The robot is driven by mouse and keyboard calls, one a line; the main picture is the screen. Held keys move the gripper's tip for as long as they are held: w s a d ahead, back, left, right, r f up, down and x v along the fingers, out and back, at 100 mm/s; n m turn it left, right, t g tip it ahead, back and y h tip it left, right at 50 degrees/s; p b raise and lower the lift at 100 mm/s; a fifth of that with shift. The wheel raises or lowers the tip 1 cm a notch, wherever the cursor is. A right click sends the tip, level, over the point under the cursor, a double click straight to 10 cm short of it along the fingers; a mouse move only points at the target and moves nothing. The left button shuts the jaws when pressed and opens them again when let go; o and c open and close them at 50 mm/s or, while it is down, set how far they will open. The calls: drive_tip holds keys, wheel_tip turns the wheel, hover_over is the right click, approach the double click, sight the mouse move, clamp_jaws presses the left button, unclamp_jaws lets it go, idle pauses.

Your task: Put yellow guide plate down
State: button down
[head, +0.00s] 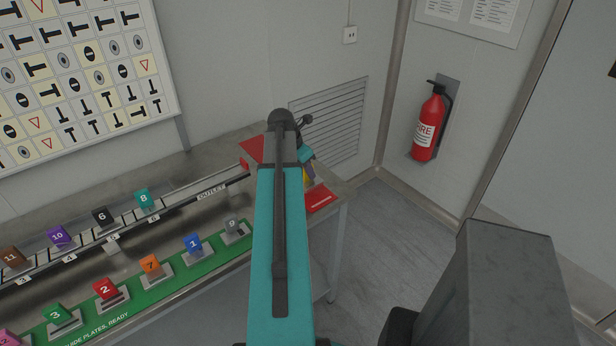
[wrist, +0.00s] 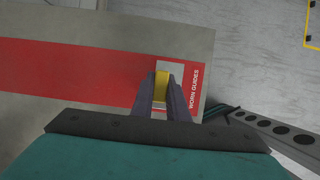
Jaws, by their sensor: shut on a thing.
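The yellow guide plate (wrist: 161,84) is between the fingers of my gripper (wrist: 165,97) in the wrist view. The gripper is shut on its yellow top, and a pale grey base (wrist: 175,68) shows around it. It is over the red strip (wrist: 90,75), beside the white "WORN GUIDES" lettering. I cannot tell whether its base touches the surface. In the head view a bit of the yellow plate (head: 307,176) shows beside my arm, which hides most of the gripper. The red strip (head: 322,199) shows on both sides of my arm there.
A green strip (head: 165,292) holds several coloured numbered plates at the left. A slotted rail (head: 75,250) behind it holds more, ending at "OUTLET". The bench's right end (head: 340,192) is close to the red strip, with open floor beyond. A fire extinguisher (head: 430,125) hangs on the wall.

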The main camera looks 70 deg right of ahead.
sight(307, 178)
drive_tip(key=shift+f+p, duration=0.6)
drive_tip(key=shift+f, duration=0.85)
drive_tip(key=shift+f, duration=0.1)
drive_tip(key=c, duration=1.7)
unclamp_jaws()
drive_tip(key=shift+b+v, duration=1.35)
drive_tip(key=shift+v, duration=4.75)
drive_tip(key=shift+s, duration=0.1)
